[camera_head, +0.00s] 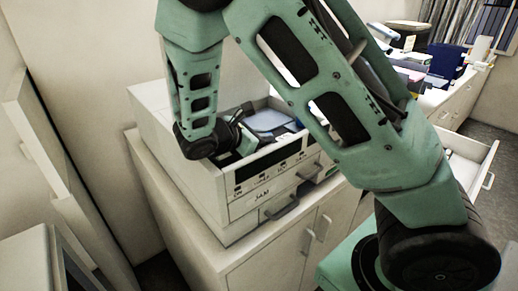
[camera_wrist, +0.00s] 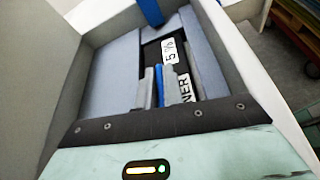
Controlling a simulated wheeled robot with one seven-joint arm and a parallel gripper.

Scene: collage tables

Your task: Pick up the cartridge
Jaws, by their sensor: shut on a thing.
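The cartridge (camera_wrist: 152,54) is black with white labels; part of one reads "NER". In the wrist view it lies between grey walls inside an open compartment. My gripper (camera_wrist: 174,82) reaches down into this compartment and is shut on the cartridge. A narrow blue strip shows beside the cartridge between the fingers. In the head view my gripper (camera_head: 238,138) is inside the open top of a white printer-like machine (camera_head: 208,193), mostly hidden by my wrist. The cartridge cannot be made out there.
The machine stands on a white cabinet (camera_head: 265,268) with handles. Its raised walls surround my gripper closely. An open drawer (camera_head: 470,160) juts out at the right. A cluttered counter (camera_head: 462,100) stands at the back right. A white panel (camera_head: 45,150) leans at the left.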

